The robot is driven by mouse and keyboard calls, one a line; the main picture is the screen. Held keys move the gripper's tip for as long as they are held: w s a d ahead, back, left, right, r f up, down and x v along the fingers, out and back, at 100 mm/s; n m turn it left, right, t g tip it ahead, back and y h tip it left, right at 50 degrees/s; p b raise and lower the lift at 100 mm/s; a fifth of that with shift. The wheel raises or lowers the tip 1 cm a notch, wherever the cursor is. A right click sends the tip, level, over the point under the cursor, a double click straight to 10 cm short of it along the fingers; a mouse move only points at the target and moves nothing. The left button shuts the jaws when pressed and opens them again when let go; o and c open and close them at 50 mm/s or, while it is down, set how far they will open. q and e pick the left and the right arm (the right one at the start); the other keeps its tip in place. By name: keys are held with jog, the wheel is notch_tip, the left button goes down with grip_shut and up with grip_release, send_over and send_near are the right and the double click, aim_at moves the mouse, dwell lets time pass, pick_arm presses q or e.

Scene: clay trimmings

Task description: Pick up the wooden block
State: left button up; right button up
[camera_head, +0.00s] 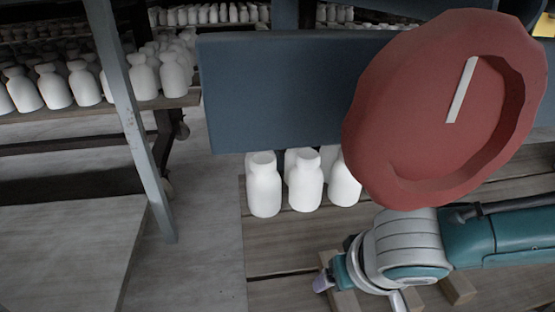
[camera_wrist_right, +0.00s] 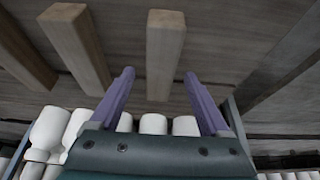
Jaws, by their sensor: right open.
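Several wooden blocks lie on the plank surface. In the right wrist view one wooden block (camera_wrist_right: 165,55) shows between the fingertips in the picture. A second block (camera_wrist_right: 78,45) is just left of the fingers, and a third (camera_wrist_right: 28,50) is at the far left. My right gripper (camera_wrist_right: 158,82) has its purple fingers apart, with nothing visibly clamped; I cannot tell its height above the block. In the head view the arm partly covers the blocks, with one block (camera_head: 458,287) showing at lower right. My left gripper is not in view.
A large red disc with a pale strip (camera_head: 440,110) blocks much of the upper right. White bottles (camera_head: 264,185) stand on the planks behind my right gripper, below a dark blue panel (camera_head: 280,90). More bottles (camera_head: 55,87) fill a rack at left, behind a grey post (camera_head: 130,120).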

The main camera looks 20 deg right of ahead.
jog(key=shift+b+x, duration=0.5)
jog(key=shift+x, duration=0.65)
grip_shut()
